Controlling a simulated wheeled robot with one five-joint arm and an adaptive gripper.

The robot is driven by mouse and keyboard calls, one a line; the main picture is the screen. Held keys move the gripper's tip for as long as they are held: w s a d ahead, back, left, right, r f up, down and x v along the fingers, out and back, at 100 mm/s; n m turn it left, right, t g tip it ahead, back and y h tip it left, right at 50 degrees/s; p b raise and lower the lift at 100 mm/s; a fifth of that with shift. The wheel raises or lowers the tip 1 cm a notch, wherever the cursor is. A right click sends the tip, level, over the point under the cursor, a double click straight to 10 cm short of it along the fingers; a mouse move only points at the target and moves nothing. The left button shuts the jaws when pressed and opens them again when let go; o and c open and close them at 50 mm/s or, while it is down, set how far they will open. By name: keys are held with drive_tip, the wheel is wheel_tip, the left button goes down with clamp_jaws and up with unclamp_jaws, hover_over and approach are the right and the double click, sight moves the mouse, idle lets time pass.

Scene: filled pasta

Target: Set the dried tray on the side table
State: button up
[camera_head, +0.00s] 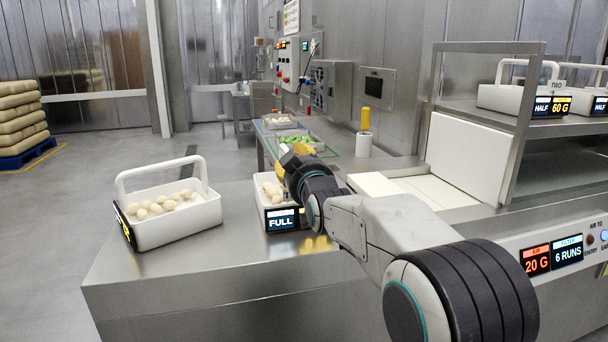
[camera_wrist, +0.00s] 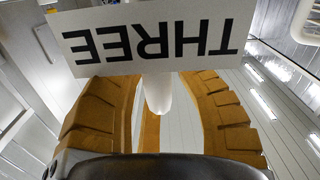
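A white handled tray (camera_head: 262,190) with pale pasta and a "FULL" tag stands at the middle of the steel counter; my arm hides much of it. My gripper (camera_head: 288,158) is at its handle. In the wrist view, my tan fingers (camera_wrist: 160,95) close in on both sides of a white handle bar (camera_wrist: 157,95). They look shut on it, though a "THREE" plate (camera_wrist: 155,38) hides the tips. Another white tray (camera_head: 178,226) with pasta stands to the left, its handle up. I cannot tell which tray is dried, or pick out the side table.
The steel counter (camera_head: 200,265) has bare room between the trays and at its front. Behind are a tray of green pieces (camera_head: 300,140) and a yellow-topped holder (camera_head: 365,135). A shelf rack at right holds more white trays (camera_head: 505,97). Stacked sacks (camera_head: 20,115) stand far left.

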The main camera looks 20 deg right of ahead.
drive_tip(key=s, duration=1)
drive_tip(key=s+f+m+g, duration=0.1)
drive_tip(key=s+f+g, duration=0.3)
drive_tip(key=s+f, duration=0.3)
drive_tip(key=s+f+g, duration=0.3)
drive_tip(key=s+f, duration=0.1)
drive_tip(key=f, duration=0.5)
drive_tip(key=s+f+g, duration=0.4)
drive_tip(key=s+f, duration=0.1)
drive_tip(key=s, duration=0.5)
drive_tip(key=s+f+m+g, duration=0.1)
drive_tip(key=s+f+g, duration=0.3)
drive_tip(key=s, duration=0.6)
wheel_tip(320, 180, down, 2)
drive_tip(key=shift+s+f+g, duration=0.1)
drive_tip(key=shift+s+g, duration=0.2)
drive_tip(key=shift+s, duration=0.1)
wheel_tip(320, 180, up, 31)
drive_tip(key=t+p, duration=0.1)
drive_tip(key=p, duration=2.8)
drive_tip(key=shift+s+f, duration=0.1)
